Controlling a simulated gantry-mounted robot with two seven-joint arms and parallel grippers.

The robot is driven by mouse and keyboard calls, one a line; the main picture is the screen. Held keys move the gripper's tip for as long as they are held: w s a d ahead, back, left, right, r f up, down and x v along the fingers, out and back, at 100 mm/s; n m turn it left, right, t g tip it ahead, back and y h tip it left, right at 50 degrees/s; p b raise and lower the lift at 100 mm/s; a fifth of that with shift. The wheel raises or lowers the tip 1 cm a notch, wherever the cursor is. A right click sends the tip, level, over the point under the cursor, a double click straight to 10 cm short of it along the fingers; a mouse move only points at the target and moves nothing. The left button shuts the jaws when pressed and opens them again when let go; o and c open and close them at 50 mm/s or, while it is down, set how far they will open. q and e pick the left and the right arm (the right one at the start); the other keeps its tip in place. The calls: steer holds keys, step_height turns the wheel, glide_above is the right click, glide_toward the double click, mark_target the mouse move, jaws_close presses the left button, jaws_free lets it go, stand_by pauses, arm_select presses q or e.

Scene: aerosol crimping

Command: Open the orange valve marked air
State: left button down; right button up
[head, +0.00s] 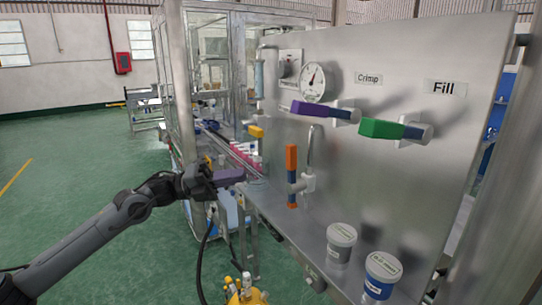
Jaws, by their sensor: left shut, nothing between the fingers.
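An orange valve handle (291,158) stands upright on the steel panel in the head view, beside a white pipe fitting and a curved metal pipe. No "air" label is readable near it. My left gripper (240,175) comes in from the left. Its fingers are shut and empty, pointing right toward the orange handle, with a visible gap left of it in the picture. How far apart they are in depth I cannot tell. My right gripper is not in view.
A purple handle (310,109) sits near the "Crimp" label (368,79) and a green handle (382,128) below the "Fill" label (446,88). A pressure gauge (313,82) is above. Two lidded tubs (341,243) (382,275) stand on the ledge at the lower right.

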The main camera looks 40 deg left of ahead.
arm_select(q)
steer(key=a+f+n+g+y+p, duration=0.1)
steer(key=a+f+n+g+p, duration=0.2)
steer(key=n, duration=1.2)
steer(key=a+f+n+y+p, duration=0.1)
steer(key=f+n+p, duration=0.3)
steer(key=n, duration=1)
step_height(320, 180, up, 14)
steer(key=s+d+n+g+h+p, duration=0.1)
steer(key=d+n+g+h+p, duration=0.1)
steer(key=n+p, duration=1)
steer(key=w+d+m+p, duration=0.2)
steer(key=d+p, duration=0.6)
steer(key=d, duration=0.4)
steer(key=shift+d+r+t+p, duration=0.15)
steer(key=shift+r+t+p, duration=0.05)
steer(key=shift+t+p, duration=0.2)
